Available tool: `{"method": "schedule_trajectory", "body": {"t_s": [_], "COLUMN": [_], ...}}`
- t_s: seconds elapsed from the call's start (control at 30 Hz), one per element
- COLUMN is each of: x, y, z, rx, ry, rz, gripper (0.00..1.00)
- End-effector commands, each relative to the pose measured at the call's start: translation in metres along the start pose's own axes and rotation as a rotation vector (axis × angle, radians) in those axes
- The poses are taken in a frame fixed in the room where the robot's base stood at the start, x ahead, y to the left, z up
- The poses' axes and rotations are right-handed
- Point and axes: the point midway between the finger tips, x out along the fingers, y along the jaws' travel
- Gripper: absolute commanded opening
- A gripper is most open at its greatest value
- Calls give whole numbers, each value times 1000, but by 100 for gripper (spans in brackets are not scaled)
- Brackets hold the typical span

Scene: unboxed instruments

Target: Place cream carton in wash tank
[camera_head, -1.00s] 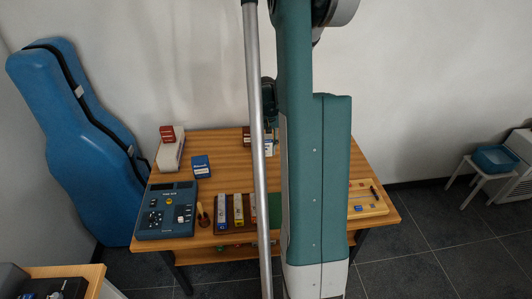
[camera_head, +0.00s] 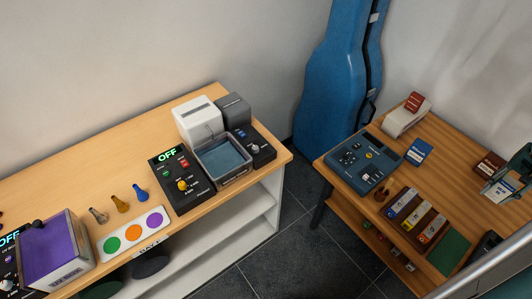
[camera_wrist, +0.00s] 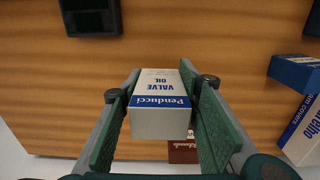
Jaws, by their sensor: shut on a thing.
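A cream carton with a blue band, lettered "Penducci Valve Oil" (camera_wrist: 160,98), sits between the green finger pads of my gripper (camera_wrist: 160,115) in the wrist view. My gripper is shut on it. In the head view the carton (camera_head: 501,191) is at the right edge, with my gripper (camera_head: 508,183) around it over the right table. I cannot tell its height above the wood. An open-topped tank with blue-grey liquid (camera_head: 223,160), apparently the wash tank, stands on the left bench near its right end, far from my gripper.
A black control box reading OFF (camera_head: 181,180) and white and grey boxes (camera_head: 197,118) flank the tank. A purple-topped container (camera_head: 55,250) is far left. A blue instrument case (camera_head: 337,90) stands between bench and table. A dark red box (camera_head: 488,163) is near my gripper.

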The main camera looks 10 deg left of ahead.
Motion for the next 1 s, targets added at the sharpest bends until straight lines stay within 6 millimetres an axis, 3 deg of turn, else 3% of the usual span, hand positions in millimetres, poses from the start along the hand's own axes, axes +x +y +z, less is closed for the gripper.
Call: {"method": "schedule_trajectory", "body": {"t_s": [0.17,0.37,0.57,1.0], "x": [-1,-4,-8,-20], "y": [-5,-26,-66,-173], "z": [0,2,7,32], "rx": [-7,-38,-96,-255], "ry": [0,0,0,0], "rz": [0,0,0,0], "gripper": [20,20,20,20]}}
